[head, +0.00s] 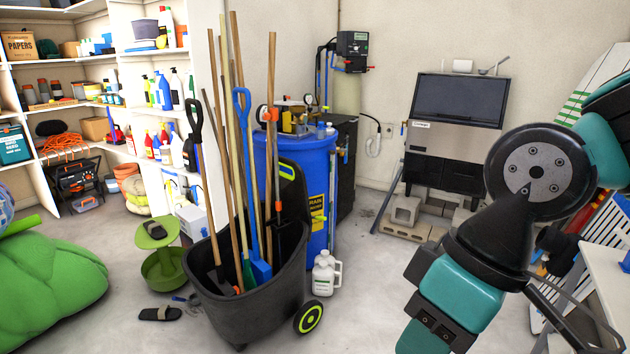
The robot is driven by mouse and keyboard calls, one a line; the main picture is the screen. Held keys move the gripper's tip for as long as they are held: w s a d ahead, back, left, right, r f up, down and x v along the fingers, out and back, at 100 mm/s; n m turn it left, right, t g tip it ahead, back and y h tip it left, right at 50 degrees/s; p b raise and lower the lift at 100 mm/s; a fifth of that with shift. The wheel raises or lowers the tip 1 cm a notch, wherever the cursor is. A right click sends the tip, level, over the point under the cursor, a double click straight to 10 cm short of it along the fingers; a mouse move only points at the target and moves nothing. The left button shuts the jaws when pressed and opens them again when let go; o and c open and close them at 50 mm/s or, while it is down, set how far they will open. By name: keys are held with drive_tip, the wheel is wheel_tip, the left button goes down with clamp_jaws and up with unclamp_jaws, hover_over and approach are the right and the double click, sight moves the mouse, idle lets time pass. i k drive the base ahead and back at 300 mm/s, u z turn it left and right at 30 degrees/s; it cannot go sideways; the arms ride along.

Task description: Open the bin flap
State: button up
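The ice maker (452,140) stands against the back wall, right of centre in the head view. A wide dark panel with a pale metal rim, which looks like its bin flap (461,98), covers the upper front and appears shut. Below it are a metal strip with a small label and a black lower front. My arm, teal and black, fills the right side, much nearer the camera than the ice maker. It leaves the picture at the right and bottom edges. I cannot make out my gripper or its fingers, and nothing of mine touches the flap.
A black wheeled cart (250,300) with long-handled tools, a blue barrel (318,190) and a white jug (326,273) stand left of the ice maker. Concrete blocks (405,218) lie at its foot. A white table (607,270) is at right. Open floor lies between jug and arm.

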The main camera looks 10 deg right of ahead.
sight(471, 101)
drive_tip(key=z, duration=0.5)
drive_tip(key=i, duration=2.2)
drive_tip(key=z, duration=0.45)
drive_tip(key=i, duration=3.15)
drive_tip(key=u, duration=0.1)
